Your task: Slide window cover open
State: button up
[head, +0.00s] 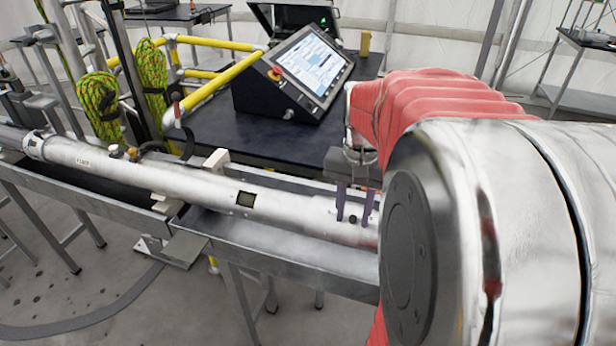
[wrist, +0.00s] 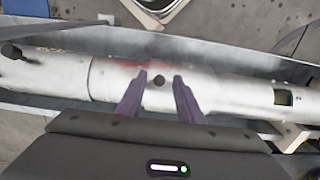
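A long silvery tube (head: 130,172) lies in a metal trough. A small square window (head: 246,199) with dark edges shows in its side, and also at the right in the wrist view (wrist: 284,97). A small dark knob (wrist: 158,80) stands out of the tube, some way from the window; I cannot tell for sure that it belongs to the window cover. My gripper (head: 353,222) is open, its two purple fingers pointing down at the tube. In the wrist view the knob shows between the fingertips (wrist: 160,79), with gaps on both sides. I cannot tell whether the fingers touch the tube.
The metal trough (head: 280,255) has raised walls along the tube. Behind it stand a dark table (head: 215,130) and a control console with a screen (head: 312,60). Yellow rails (head: 225,80) and green rope coils (head: 98,105) are at the left. Another dark knob (wrist: 12,52) shows in the wrist view.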

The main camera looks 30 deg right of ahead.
jog(key=shift+c, duration=0.2)
grip_shut()
dwell(0.5)
